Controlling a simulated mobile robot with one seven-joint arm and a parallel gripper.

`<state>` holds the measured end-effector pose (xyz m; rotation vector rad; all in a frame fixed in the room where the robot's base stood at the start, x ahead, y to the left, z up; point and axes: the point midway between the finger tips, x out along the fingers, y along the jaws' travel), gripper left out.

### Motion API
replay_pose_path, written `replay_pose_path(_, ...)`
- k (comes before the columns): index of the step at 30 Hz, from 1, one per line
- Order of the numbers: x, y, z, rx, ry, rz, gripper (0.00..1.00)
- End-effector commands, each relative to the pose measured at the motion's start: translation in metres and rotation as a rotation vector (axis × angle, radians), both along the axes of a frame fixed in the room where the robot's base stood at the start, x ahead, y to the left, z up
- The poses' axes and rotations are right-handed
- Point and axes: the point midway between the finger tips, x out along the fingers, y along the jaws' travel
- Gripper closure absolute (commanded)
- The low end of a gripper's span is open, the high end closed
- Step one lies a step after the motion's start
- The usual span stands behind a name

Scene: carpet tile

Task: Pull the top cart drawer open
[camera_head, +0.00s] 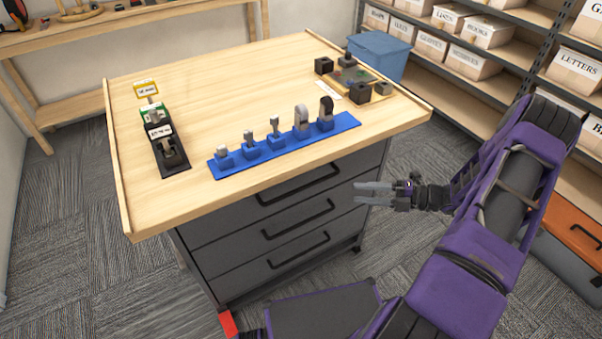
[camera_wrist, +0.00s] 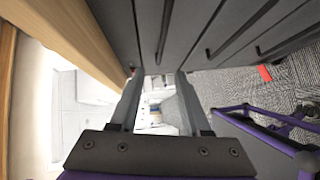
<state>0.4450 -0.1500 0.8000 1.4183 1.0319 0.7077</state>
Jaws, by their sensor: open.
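The cart's top drawer (camera_head: 225,225) is a dark grey front just under the wooden worktop, and it looks shut. Its black bar handle (camera_head: 300,185) runs along the front. In the wrist view the top drawer's handle (camera_wrist: 165,32) shows as a dark bar ahead of the fingers. My gripper (camera_head: 356,193) is open and empty. It is to the right of the handle in the head view, in front of the cart and apart from the handle as far as I can see. In the wrist view my gripper's two fingers (camera_wrist: 160,78) stand apart with nothing between them.
Two lower drawers with handles (camera_head: 298,218) (camera_head: 298,250) look shut. The worktop (camera_head: 220,100) overhangs the drawers. Shelves with boxes (camera_head: 470,62) stand at the right.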

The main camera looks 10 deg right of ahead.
Motion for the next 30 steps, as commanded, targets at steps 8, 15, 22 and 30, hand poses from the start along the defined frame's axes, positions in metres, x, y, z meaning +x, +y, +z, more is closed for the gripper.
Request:
replay_pose_path(8, 0.003, 0.012, -0.008, 0.015, 0.001, -0.018, 0.53)
replay_pose_path(15, 0.024, 0.055, -0.015, 0.016, 0.003, -0.016, 0.53)
replay_pose_path(22, 0.046, 0.1, -0.022, 0.015, 0.004, -0.016, 0.53)
replay_pose_path(30, 0.067, 0.141, -0.028, 0.014, 0.002, -0.018, 0.53)
